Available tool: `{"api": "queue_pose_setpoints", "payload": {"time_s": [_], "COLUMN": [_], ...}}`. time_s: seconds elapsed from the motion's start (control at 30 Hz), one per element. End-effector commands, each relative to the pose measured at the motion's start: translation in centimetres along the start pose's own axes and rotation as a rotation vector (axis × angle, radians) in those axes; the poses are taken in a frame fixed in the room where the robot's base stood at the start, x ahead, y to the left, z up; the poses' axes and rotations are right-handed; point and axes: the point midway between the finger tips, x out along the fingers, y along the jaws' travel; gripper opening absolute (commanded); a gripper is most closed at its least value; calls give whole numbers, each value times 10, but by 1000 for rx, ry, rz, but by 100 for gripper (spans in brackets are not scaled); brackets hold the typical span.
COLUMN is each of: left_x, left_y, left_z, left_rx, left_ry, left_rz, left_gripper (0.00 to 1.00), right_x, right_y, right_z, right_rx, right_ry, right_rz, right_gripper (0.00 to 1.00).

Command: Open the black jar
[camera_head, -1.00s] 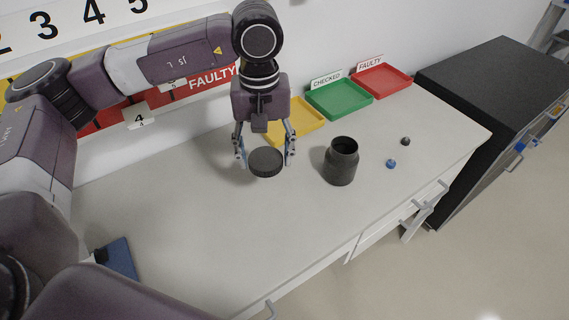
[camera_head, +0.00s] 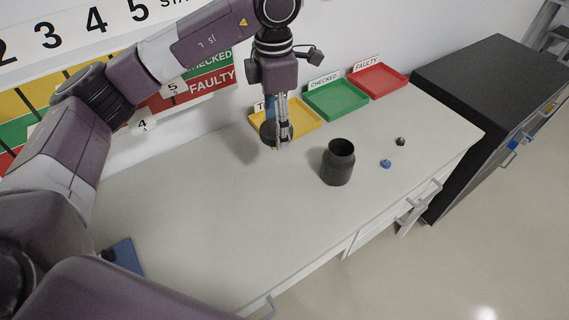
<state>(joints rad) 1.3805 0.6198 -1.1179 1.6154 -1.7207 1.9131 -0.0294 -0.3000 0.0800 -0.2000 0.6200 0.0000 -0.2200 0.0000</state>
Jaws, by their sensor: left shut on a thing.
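The black jar (camera_head: 338,164) stands upright on the white counter with its mouth open and no lid on it. My left gripper (camera_head: 277,140) is to the left of the jar, in front of the yellow tray. It is shut on the round black lid (camera_head: 266,133), which is now turned nearly edge-on and partly hidden by the fingers. The lid is clear of the jar and looks held above the counter. My right gripper is not in the picture.
A yellow tray (camera_head: 309,122), a green tray (camera_head: 355,106) and a red tray (camera_head: 397,82) line the wall. A small blue piece (camera_head: 385,163) and a small dark piece (camera_head: 400,141) lie right of the jar. The counter's left part is mostly clear, with a blue item (camera_head: 127,258) at its front-left.

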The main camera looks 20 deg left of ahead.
Motion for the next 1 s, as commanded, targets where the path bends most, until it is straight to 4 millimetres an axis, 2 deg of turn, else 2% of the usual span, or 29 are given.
{"api": "queue_pose_setpoints", "payload": {"time_s": [0.4,0.6,0.73,0.87,1.0], "left_x": [-15,-18,-16,1,36], "left_y": [11,14,14,14,13], "left_z": [12,14,14,13,13], "left_rx": [-773,-1006,-1072,-1090,-1088], "left_ry": [2,3,5,9,10], "left_rz": [-2,-2,-1,-2,-2], "left_gripper": [28,28,28,28,28], "right_x": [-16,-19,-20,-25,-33], "right_y": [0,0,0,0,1], "right_z": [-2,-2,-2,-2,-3], "right_rx": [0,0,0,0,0], "right_ry": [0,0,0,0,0], "right_rz": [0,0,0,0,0], "right_gripper": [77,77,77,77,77]}}
